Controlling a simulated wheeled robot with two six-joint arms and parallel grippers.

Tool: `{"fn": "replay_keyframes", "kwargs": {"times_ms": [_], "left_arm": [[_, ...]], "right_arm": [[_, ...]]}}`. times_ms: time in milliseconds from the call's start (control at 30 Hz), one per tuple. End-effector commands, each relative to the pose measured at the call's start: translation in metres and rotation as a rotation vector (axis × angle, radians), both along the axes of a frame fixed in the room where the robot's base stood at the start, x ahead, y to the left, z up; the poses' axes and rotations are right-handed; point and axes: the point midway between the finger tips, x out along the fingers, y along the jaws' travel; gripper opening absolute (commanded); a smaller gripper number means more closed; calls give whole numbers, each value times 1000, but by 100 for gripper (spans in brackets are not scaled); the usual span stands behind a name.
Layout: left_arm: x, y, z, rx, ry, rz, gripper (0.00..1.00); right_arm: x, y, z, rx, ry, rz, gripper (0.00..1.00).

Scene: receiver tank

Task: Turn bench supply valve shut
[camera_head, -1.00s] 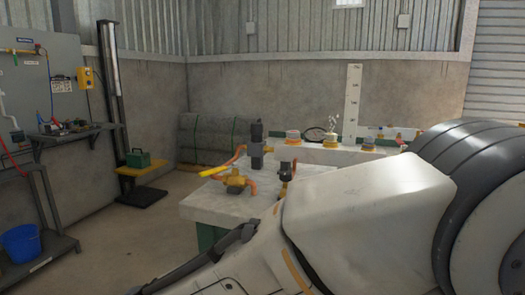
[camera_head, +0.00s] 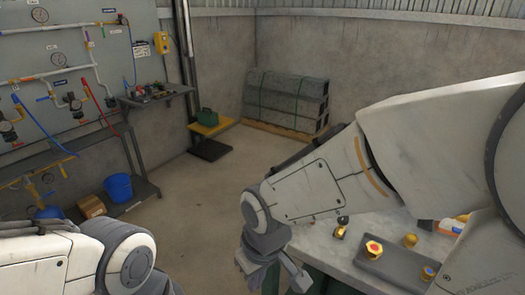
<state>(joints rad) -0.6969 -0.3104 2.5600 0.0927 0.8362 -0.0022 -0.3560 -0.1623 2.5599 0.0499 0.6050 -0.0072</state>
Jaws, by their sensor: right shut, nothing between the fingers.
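A grey wall panel (camera_head: 72,78) at the left carries pipes, gauges and several valves. One valve (camera_head: 75,102) sits mid-panel with a coloured handle; another (camera_head: 8,128) is at the left edge. The labels are too small to read, so I cannot tell which valve is the bench supply valve. My right gripper (camera_head: 272,272) is at the lower middle, in front of the bench's left end and far from the panel. It is shut and empty. My left arm shows at the lower left; its gripper is out of view.
A bench (camera_head: 332,258) at the right holds brass fittings and a grey plate. The floor (camera_head: 200,200) between is open.

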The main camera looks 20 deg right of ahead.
Motion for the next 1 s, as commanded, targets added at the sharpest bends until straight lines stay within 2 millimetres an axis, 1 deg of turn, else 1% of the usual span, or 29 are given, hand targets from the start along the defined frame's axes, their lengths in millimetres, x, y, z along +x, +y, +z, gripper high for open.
{"fn": "replay_keyframes", "kwargs": {"times_ms": [33, 100, 267, 300, 367, 400, 500, 600, 667, 700, 767, 800, 867, 900, 1000], "left_arm": [[0, 0, 42, 0, 0, 0, 50], [0, 0, 69, 0, 0, 0, 50], [0, 0, 131, 0, 0, -1, 50], [0, 0, 146, 0, 0, -1, 50], [0, 0, 169, 0, 0, -1, 50], [0, 0, 183, 0, 0, -1, 50], [0, 0, 215, 0, 0, -1, 50], [0, 0, 242, 0, 0, -2, 50], [0, 0, 258, 0, 0, -2, 50], [0, 0, 268, 0, 0, -2, 50], [0, 0, 282, 0, 0, -2, 50], [0, 0, 287, 0, 0, -2, 50], [0, 0, 289, 0, 0, -2, 50], [0, 0, 289, 0, 0, -2, 50], [0, 0, 289, 1, 1, -2, 50]], "right_arm": [[5, -6, 39, -2, -5, -28, 0], [12, -14, 63, -3, -14, -59, 0], [27, -32, 118, -9, -37, -130, 0], [32, -37, 132, -10, -44, -149, 0], [38, -45, 151, -16, -53, -176, 0], [43, -51, 163, -21, -60, -191, 0], [55, -65, 189, -35, -78, -230, 0], [69, -80, 209, -54, -99, -262, 0], [80, -90, 218, -68, -113, -278, 0], [89, -97, 224, -78, -124, -287, 0], [106, -108, 228, -94, -144, -295, 0], [119, -115, 224, -101, -159, -295, 0], [136, -121, 213, -104, -180, -289, 0], [147, -124, 205, -102, -191, -279, 0], [169, -126, 183, -82, -210, -253, 0]]}}
